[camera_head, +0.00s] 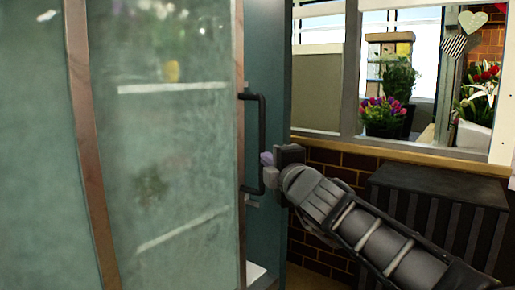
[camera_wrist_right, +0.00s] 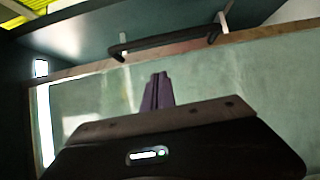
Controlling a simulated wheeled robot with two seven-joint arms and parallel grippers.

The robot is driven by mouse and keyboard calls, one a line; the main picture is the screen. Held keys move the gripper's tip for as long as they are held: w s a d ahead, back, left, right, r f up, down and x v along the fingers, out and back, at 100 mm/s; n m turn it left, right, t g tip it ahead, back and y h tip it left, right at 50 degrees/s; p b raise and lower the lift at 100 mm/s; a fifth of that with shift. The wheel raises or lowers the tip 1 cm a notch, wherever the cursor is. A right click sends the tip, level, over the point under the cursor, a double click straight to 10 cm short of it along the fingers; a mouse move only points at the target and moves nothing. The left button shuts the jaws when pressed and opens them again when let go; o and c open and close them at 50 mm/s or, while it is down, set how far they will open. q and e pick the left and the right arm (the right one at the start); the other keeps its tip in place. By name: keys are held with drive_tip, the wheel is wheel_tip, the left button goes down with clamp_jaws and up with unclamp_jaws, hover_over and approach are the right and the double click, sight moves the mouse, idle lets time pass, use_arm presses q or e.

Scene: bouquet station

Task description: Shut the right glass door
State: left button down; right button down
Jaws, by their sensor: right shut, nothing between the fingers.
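The right glass door (camera_head: 170,150) fills much of the left half of the head view, with pale shelf shapes showing through it. Its copper-brown edge post (camera_head: 239,60) carries a dark bar handle (camera_head: 262,115), upright in this view. The handle also shows in the right wrist view (camera_wrist_right: 165,42). A teal panel (camera_head: 276,60) stands behind the handle, and a small pale strip shows low beside the door's edge. My right gripper (camera_head: 267,162) is beside the handle's lower part; contact is unclear. Its fingers (camera_wrist_right: 158,90) are shut and empty, against the glass in the wrist view. My left gripper is out of view.
A dark ribbed box (camera_head: 437,195) stands under the wooden sill (camera_head: 410,157), close to my right arm. A brick wall (camera_head: 335,165) is behind it. Pink and purple flowers (camera_head: 383,115) show in the window opening.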

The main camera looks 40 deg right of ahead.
drive_tip(key=shift+w+f, duration=0.1)
drive_tip(key=shift+f, duration=0.05)
drive_tip(key=shift+w, duration=0.1)
drive_tip(key=b, duration=0.1)
approach(261, 147)
drive_tip(key=w+a, duration=0.2)
drive_tip(key=w, duration=0.3)
drive_tip(key=shift+w+d+r+p, duration=0.25)
drive_tip(key=shift+w+d+p, duration=0.1)
drive_tip(key=shift+d+p, duration=0.2)
drive_tip(key=shift+w+d+r+p, duration=0.3)
drive_tip(key=shift+w+d+p, duration=0.05)
drive_tip(key=shift+d+p, duration=0.15)
drive_tip(key=shift+w+d+f, duration=0.2)
drive_tip(key=shift+w+d, duration=0.05)
drive_tip(key=shift+d, duration=0.15)
